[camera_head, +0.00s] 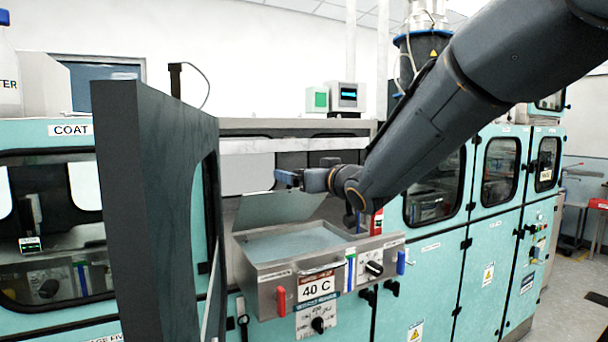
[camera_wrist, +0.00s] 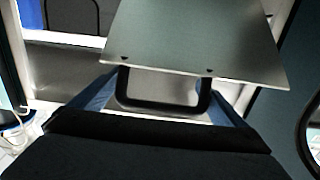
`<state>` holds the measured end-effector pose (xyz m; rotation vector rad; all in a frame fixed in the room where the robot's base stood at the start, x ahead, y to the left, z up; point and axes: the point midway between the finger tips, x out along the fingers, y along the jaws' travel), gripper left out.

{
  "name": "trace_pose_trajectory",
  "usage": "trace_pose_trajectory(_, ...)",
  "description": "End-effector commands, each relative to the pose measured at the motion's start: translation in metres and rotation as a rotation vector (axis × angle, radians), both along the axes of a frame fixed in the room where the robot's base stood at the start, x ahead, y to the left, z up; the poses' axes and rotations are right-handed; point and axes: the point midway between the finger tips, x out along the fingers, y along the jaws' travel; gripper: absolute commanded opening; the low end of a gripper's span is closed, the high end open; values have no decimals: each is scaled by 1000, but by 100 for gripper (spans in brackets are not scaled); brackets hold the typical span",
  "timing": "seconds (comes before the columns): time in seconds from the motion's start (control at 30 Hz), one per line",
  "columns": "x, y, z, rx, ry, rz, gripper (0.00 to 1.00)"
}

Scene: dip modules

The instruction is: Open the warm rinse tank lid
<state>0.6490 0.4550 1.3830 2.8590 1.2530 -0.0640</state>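The warm rinse tank (camera_head: 258,272) is a steel box with a 40 C label on its front. Its lid (camera_head: 272,208) is a thin grey plate, raised and tilted up at the back, so the pale liquid surface (camera_head: 300,242) shows. My gripper (camera_head: 288,179) is at the lid's upper edge. In the wrist view the lid (camera_wrist: 195,40) spans the top, with its black handle (camera_wrist: 160,103) between the two blue fingers of my gripper (camera_wrist: 160,92). The fingers appear to press on the handle's two sides.
A tall dark door panel (camera_head: 150,200) stands open left of the tank. The COAT module (camera_head: 60,245) is beyond it at left. Teal cabinets (camera_head: 435,270) line the right. Open floor (camera_head: 560,310) lies at far right.

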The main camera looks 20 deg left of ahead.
Motion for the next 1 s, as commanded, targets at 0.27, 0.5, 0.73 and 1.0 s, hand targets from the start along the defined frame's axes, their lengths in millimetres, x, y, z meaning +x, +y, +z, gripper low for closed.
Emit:
trace_pose_trajectory(0.27,-3,-2,1,2,-1,2,95)
trace_pose_trajectory(0.5,-23,-24,1,2,-2,1,95)
trace_pose_trajectory(0.73,-43,-47,3,2,-2,0,95)
trace_pose_trajectory(1.0,-53,-56,3,0,0,1,95)
